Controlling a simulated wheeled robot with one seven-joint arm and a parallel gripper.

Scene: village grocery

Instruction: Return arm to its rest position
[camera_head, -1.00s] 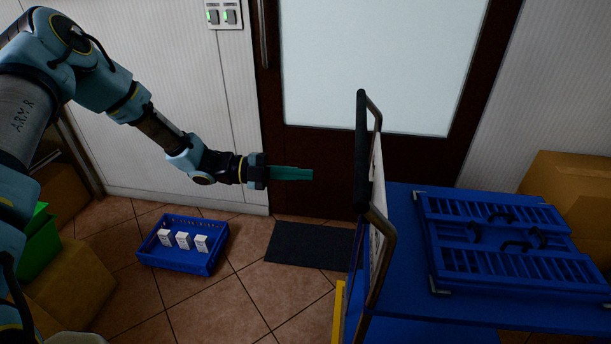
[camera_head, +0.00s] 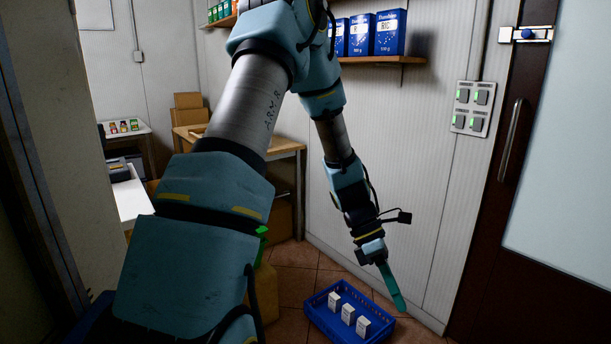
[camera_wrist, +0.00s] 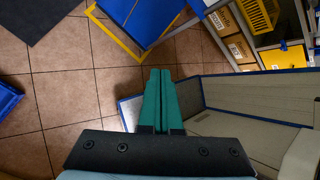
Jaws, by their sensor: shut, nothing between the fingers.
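My gripper (camera_head: 394,290) is at the end of my arm, which hangs down in front of the white panelled wall in the head view. Its teal fingers point down, above and to the right of a blue crate as seen there. In the wrist view the fingers of my gripper (camera_wrist: 161,75) lie side by side, shut and empty, with tiled floor beyond them.
The blue crate (camera_head: 322,320) on the floor holds three small white boxes (camera_head: 348,313). A dark door (camera_head: 490,180) is at the right. A wooden table (camera_head: 275,148) and a shelf (camera_head: 385,60) with blue rice boxes stand behind my arm.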

